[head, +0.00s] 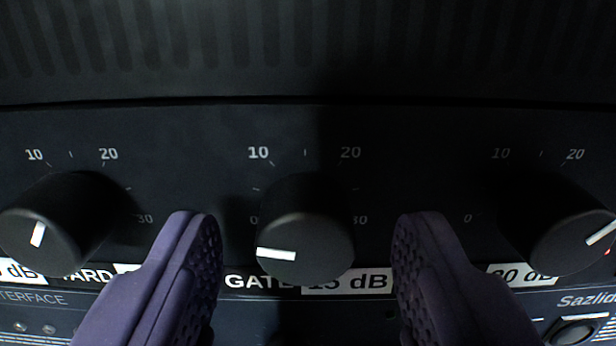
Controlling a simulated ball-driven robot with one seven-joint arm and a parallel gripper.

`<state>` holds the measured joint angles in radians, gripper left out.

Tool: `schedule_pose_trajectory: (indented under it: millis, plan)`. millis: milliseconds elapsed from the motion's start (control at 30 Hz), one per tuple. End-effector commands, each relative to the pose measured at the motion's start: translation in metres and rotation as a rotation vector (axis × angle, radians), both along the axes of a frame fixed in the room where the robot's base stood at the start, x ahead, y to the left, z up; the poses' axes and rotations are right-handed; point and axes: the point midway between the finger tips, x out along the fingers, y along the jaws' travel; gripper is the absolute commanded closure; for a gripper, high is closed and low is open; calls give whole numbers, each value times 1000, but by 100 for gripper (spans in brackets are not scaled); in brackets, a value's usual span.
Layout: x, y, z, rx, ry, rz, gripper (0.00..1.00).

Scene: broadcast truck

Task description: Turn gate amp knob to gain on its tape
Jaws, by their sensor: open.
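The gate amp knob (320,240) is a round black knob in the middle of the head view, above the label GATE (250,281). Its white pointer line (276,254) points left, near the 0 end of its scale. A white tape (350,281) below it reads what looks like 15 dB; its first digit is partly hidden by the knob. My gripper (307,240) is open, with one purple finger on each side of the knob. Gaps show between both fingers and the knob.
A similar knob (65,225) stands at the left, above a YARD label (88,276). Another knob (570,235) stands at the right, above a tape (520,274) reading 30 dB or similar. A ribbed dark panel (300,40) lies above. A lower unit has a button (572,333).

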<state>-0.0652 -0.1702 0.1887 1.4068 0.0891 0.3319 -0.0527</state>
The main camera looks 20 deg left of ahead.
Motion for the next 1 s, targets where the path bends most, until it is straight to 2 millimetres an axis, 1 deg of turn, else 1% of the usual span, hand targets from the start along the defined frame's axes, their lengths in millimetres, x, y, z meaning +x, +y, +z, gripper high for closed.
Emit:
schedule_pose_trajectory:
  millis: [100, 333, 367, 400, 467, 500, 567, 600, 833, 1000]
  plan:
    - [7, 2, 0, 0, 0, -1, 44]
    - [8, 2, 0, 0, 0, 0, 44]
    - [8, 2, 0, 0, 0, 0, 48]
    - [8, 2, 0, 0, 0, 0, 58]
    - [8, 2, 0, 0, 0, 0, 71]
    - [8, 2, 0, 0, 0, 0, 81]
    - [8, 2, 0, 0, 0, 0, 94]
    - [8, 2, 0, 0, 0, 0, 100]
    - [8, 2, 0, 18, 5, -1, 100]
    - [8, 2, 0, 78, 22, 0, 100]
